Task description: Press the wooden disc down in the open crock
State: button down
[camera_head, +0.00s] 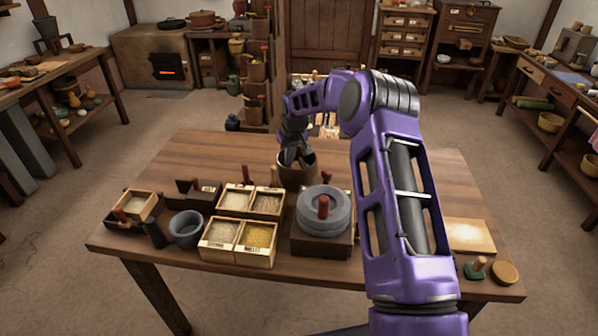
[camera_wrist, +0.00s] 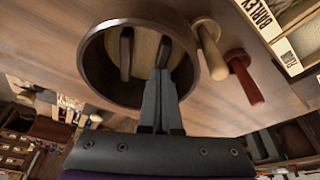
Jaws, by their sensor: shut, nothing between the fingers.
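The open crock (camera_head: 297,178) is a round brown vessel at the far middle of the table. In the wrist view the crock (camera_wrist: 92,72) shows from above, with the pale wooden disc (camera_wrist: 145,48) inside it. Two dark bars lie across the disc. My gripper (camera_head: 291,157) reaches down into the crock's mouth. In the wrist view my gripper (camera_wrist: 161,78) is shut and empty, its fingertips over the disc by one dark bar. I cannot tell whether the tips touch the disc. The fingers and wrist hide part of the disc and the crock's near rim.
A grey stone quern (camera_head: 323,222) with a red handle stands close in front of the crock. Grain boxes (camera_head: 238,262) and a grey cup (camera_head: 186,228) are to the left.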

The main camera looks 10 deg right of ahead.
jog(key=shift+s+f, duration=0.25)
jog(key=shift+f, duration=0.2)
jog(key=shift+w+r+p, duration=0.2)
jog(key=shift+r+p, duration=1.05)
jog(key=shift+r, duration=1.15)
notch_tip(320, 180, up, 6)
jog(key=p, duration=0.3)
jog(key=shift+f, duration=0.15)
